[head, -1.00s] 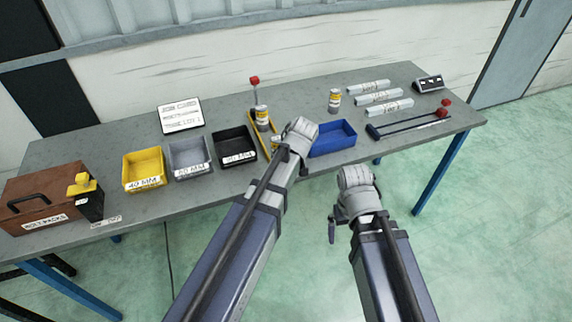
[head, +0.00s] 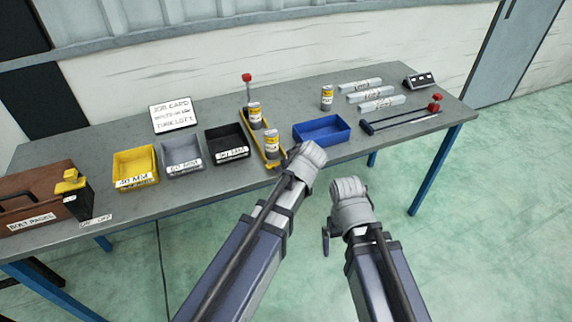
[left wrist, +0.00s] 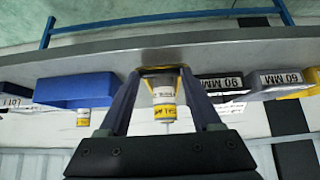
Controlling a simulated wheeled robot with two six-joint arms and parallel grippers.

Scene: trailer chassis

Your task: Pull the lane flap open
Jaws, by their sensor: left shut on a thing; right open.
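The yellow lane (head: 248,128) stands near the middle of the bench. It holds two white-and-yellow cans, a rear can (head: 254,116) and a front can (head: 272,142), and a red-topped post (head: 247,78) stands at its back. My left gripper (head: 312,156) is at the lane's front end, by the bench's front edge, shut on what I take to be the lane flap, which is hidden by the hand. In the left wrist view the fingers (left wrist: 160,78) flank the lane's yellow end and a can (left wrist: 164,98). My right gripper (head: 348,186) is open and empty, in front of the bench.
Yellow (head: 136,170), grey (head: 182,158) and black (head: 227,146) bins stand left of the lane. A blue bin (head: 321,132) is close on its right, with another can (head: 327,97) behind. A brown case (head: 30,200) is far left. The floor in front is clear.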

